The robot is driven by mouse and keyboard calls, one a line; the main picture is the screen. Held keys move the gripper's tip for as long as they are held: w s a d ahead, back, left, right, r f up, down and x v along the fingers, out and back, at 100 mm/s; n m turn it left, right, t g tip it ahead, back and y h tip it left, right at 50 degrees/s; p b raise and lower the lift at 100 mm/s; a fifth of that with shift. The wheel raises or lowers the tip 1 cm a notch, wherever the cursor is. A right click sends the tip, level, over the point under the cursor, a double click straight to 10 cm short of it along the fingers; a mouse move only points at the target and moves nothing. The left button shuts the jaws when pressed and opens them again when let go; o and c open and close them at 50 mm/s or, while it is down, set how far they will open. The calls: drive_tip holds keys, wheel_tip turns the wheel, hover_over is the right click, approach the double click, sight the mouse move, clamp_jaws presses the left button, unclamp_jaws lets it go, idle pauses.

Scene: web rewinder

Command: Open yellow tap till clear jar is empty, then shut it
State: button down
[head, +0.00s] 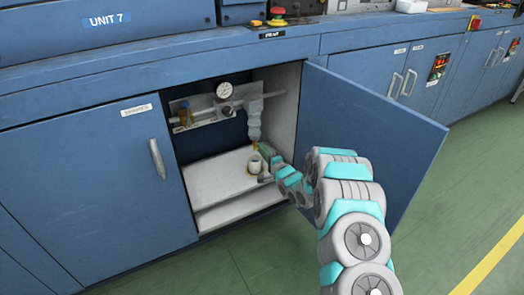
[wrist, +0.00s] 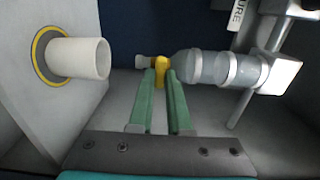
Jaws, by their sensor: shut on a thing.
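The yellow tap (wrist: 161,68) sits at the end of the clear jar (wrist: 222,68) in the wrist view, where the picture lies on its side. My gripper (wrist: 160,76) has its green fingers closed on either side of the tap's yellow handle. In the head view the clear jar (head: 254,119) hangs inside the open cabinet, with the yellow tap (head: 254,141) under it and my gripper (head: 263,148) at the tap. The jar looks pale grey; I cannot make out a liquid level. No stream shows below the tap.
A white cup (wrist: 82,58) stands on a yellow-ringed spot below the tap; the head view shows the cup (head: 254,165) on the white shelf (head: 222,186). A gauge (head: 224,90) is beside the jar. The open cabinet door (head: 385,140) stands right, behind my arm.

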drive_tip(key=shift+f, duration=0.1)
drive_tip(key=c, duration=0.9)
unclamp_jaws()
drive_tip(key=shift+o, duration=0.2)
drive_tip(key=shift+d, duration=0.1)
drive_tip(key=v, duration=0.7)
drive_tip(key=shift+s+d, duration=0.15)
drive_tip(key=shift+s, duration=0.2)
